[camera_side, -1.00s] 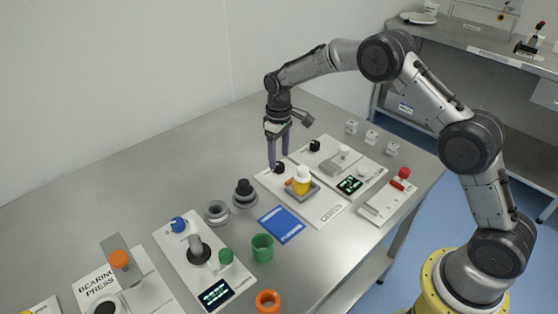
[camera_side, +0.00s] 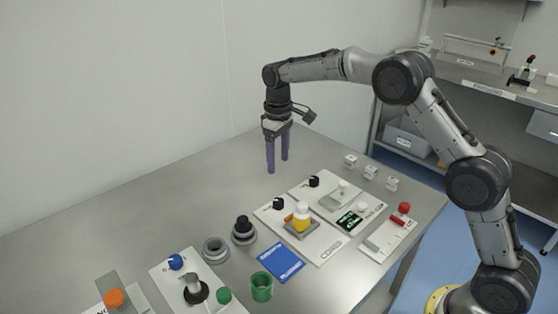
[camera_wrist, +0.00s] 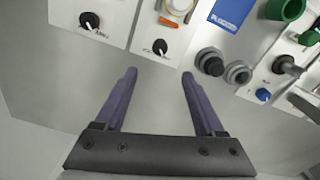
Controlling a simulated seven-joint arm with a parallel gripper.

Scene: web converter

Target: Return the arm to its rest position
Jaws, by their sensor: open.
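My gripper (camera_side: 277,154) is open and empty, pointing down above the bare back part of the steel table (camera_side: 190,198). In the wrist view its two purple fingers (camera_wrist: 158,74) are spread apart with only table surface between them. The fingertips are above the table, behind the panel with the yellow-and-white part (camera_side: 301,218). My arm reaches over from the right in a high arch. Nothing touches the fingers.
White panels with black knobs (camera_side: 278,203) stand in front of my gripper. Grey rings (camera_side: 215,249), a blue card (camera_side: 280,263), a green ring (camera_side: 261,287) and a red-buttoned panel (camera_side: 389,236) lie further forward. The wall is behind.

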